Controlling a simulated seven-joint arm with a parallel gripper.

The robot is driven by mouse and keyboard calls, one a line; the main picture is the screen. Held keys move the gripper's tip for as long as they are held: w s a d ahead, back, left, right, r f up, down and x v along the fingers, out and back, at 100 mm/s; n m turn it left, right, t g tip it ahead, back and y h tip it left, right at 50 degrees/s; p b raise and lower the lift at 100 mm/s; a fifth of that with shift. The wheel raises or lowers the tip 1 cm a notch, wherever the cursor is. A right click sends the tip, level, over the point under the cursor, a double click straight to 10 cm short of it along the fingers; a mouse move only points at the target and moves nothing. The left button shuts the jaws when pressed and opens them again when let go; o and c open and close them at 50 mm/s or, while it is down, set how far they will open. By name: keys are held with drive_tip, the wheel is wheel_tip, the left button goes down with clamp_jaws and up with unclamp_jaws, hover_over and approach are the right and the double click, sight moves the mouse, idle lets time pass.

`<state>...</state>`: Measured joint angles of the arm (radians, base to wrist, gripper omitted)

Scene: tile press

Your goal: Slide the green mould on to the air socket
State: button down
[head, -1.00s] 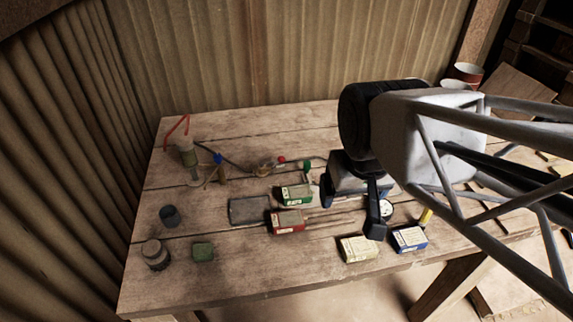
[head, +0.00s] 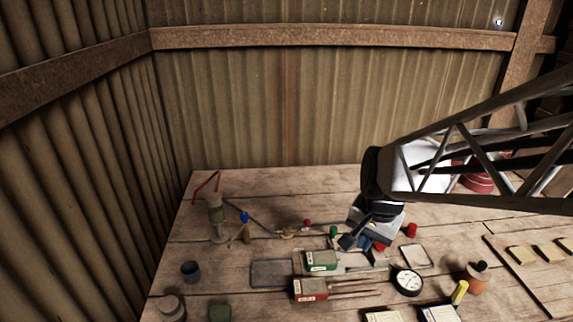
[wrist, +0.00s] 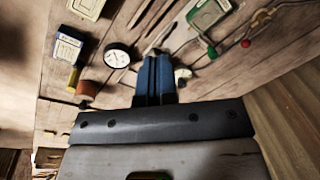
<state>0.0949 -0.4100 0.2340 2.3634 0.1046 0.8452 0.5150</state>
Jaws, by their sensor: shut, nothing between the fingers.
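The green mould (head: 321,261), a small box with a green top and a pale label, lies flat on the bench behind the red mould. It also shows at the top of the wrist view (wrist: 207,14). A pale metal plate (head: 357,262) lies at its right; I cannot tell for certain which part is the air socket. My gripper (head: 364,244) is right of and behind the green mould, apart from it. In the wrist view its blue fingers (wrist: 155,75) are together with nothing between them.
The red mould (head: 310,289) sits by thin rods in front. A round gauge (head: 407,281) stands to the right. A green knob (head: 334,231) and a red knob (head: 307,223) stand behind the green mould. A grey tray (head: 271,273) lies left. Yellow and blue boxes are at the front edge.

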drive_tip(key=w+d+f+m, duration=0.2)
drive_tip(key=w+f+m, duration=0.1)
drive_tip(key=w+f, duration=0.1)
drive_tip(key=w+d+f+m+g, duration=0.1)
drive_tip(key=w+f+m, duration=0.2)
drive_tip(key=f, duration=0.3)
drive_tip(key=w+d+f+m+y, duration=0.1)
drive_tip(key=w+d+f+m, duration=0.1)
drive_tip(key=w+f+m, duration=0.2)
drive_tip(key=shift+w+d+f, duration=0.35)
drive_tip(key=shift+w+f, duration=0.1)
drive_tip(key=shift+f, duration=0.1)
drive_tip(key=shift+a, duration=0.2)
